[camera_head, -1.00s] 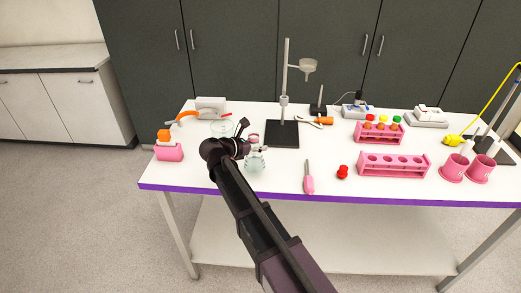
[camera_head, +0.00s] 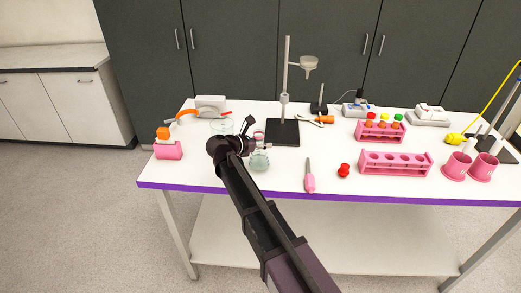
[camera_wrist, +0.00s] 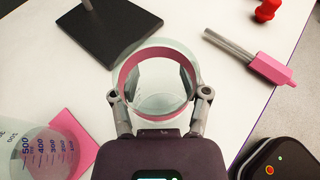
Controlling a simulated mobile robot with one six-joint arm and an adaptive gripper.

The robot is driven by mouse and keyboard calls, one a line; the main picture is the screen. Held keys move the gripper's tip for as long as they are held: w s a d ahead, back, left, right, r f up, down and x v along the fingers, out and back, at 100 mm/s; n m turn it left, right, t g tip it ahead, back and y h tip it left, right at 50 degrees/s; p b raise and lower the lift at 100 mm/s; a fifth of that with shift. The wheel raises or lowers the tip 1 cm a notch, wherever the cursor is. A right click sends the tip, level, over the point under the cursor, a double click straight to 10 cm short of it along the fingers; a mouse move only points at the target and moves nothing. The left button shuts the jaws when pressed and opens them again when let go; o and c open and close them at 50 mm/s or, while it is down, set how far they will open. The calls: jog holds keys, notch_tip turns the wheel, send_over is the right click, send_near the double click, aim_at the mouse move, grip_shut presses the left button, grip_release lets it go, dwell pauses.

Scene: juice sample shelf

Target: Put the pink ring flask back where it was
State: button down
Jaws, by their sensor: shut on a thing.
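The pink ring flask (camera_head: 260,160) is clear glass with a pink band near its top; it stands upright in front of the retort stand's black base. In the wrist view its mouth and pink band (camera_wrist: 128,67) show from above. My gripper (camera_wrist: 162,98) is shut on the flask, with one finger on each side of it. In the head view my gripper (camera_head: 257,148) partly covers the flask's upper part. I cannot tell whether the flask's bottom touches the table.
The stand base (camera_head: 283,133) is close behind the flask. A graduated beaker (camera_wrist: 38,150) is left of my gripper. A pink-handled tool (camera_head: 310,182), red stopper (camera_head: 344,170) and pink rack (camera_head: 394,170) lie to the right. White table (camera_head: 205,172) is clear at front left.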

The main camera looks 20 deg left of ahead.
jog(key=shift+f+b, duration=0.65)
jog(key=shift+f, duration=0.35)
jog(key=shift+c, duration=0.2)
grip_release()
jog(key=shift+r, duration=0.1)
jog(key=p+v, duration=0.4)
jog(key=v, duration=0.8)
